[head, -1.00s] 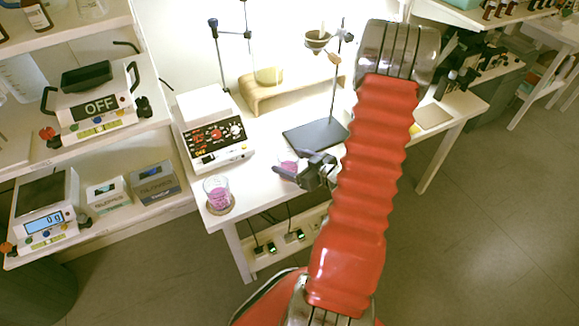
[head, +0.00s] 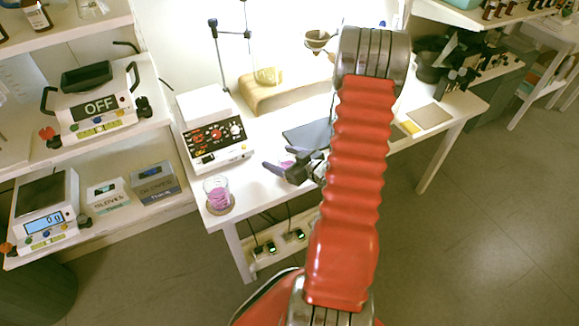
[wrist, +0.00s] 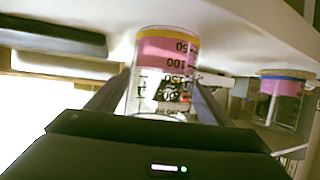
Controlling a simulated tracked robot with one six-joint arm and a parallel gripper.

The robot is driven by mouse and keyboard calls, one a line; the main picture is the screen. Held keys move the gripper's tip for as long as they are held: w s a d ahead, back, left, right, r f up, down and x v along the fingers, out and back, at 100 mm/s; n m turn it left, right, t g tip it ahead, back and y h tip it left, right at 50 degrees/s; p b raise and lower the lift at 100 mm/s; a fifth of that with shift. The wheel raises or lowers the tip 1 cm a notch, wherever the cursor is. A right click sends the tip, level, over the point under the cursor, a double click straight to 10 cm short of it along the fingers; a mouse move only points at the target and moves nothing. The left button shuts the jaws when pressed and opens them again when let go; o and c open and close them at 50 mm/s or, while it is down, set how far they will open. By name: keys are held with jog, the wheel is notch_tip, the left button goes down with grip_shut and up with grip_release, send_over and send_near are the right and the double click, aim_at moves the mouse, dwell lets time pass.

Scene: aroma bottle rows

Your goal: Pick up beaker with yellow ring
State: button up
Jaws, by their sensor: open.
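The beaker with the yellow ring (wrist: 168,62) is clear glass with pink contents and black scale marks. It appears upside down in the wrist view, between the two fingers of my gripper (wrist: 163,88). The fingers lie along its left and right sides; whether they touch it I cannot tell. In the head view my open gripper (head: 282,161) is low over the front of the white table, pointing left. Only a little pink of that beaker (head: 287,163) shows there, mostly hidden behind the gripper.
A second beaker (head: 216,193) with pink contents stands on a round mat at the table's front left corner. Its blue ring shows in the wrist view (wrist: 282,98). A hotplate device (head: 215,140) stands behind it. A dark stand base (head: 307,134) lies behind my gripper.

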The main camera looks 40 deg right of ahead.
jog(key=shift+c, duration=0.5)
jog(key=c, duration=1.2)
jog(key=shift+r, duration=0.15)
jog(key=shift+r, duration=4.9)
